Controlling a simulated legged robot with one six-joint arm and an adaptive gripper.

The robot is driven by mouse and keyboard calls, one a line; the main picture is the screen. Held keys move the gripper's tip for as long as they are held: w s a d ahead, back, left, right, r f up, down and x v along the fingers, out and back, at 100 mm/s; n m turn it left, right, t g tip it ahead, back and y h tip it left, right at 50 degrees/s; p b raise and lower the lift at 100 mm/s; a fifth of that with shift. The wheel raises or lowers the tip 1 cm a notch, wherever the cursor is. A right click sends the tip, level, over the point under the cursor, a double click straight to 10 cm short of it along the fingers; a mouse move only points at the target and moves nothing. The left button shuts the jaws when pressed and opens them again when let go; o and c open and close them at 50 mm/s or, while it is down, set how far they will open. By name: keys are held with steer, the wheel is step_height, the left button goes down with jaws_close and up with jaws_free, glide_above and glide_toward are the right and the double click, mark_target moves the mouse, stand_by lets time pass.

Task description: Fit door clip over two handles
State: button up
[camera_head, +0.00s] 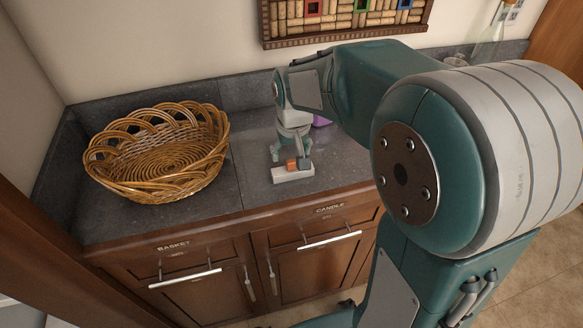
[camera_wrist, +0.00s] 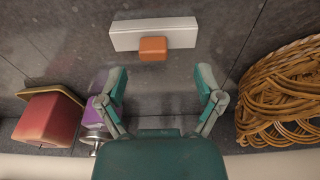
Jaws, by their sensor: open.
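The door clip appears to be a white bar (camera_head: 293,175) with an orange block on it, lying on the dark countertop; it also shows in the wrist view (camera_wrist: 180,34). My gripper (camera_head: 290,157) points down just behind it. In the wrist view my open fingers (camera_wrist: 162,78) are spread with bare counter between them, and the clip lies beyond the fingertips, apart from them. Two upright handles, the left one (camera_head: 250,289) and the right one (camera_head: 272,279), sit close together on the lower cabinet doors, which look shut. My arm hides the right part of the cabinet.
A wicker basket (camera_head: 160,152) stands left on the countertop (camera_head: 225,205). A purple object (camera_wrist: 94,111) and a red block-like object (camera_wrist: 49,118) are beside my gripper. Drawers marked BASKET (camera_head: 175,262) and CANDLE (camera_head: 325,225) have horizontal bar handles. The counter in front of the clip is clear.

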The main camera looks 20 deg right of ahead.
mark_target(292, 161)
steer(key=f, duration=0.1)
steer(key=w+f, duration=0.1)
steer(key=f, duration=0.3)
steer(key=shift+w+d+f, duration=0.1)
steer(key=shift+w+d, duration=0.1)
steer(key=shift+d, duration=0.2)
steer(key=c, duration=1.1)
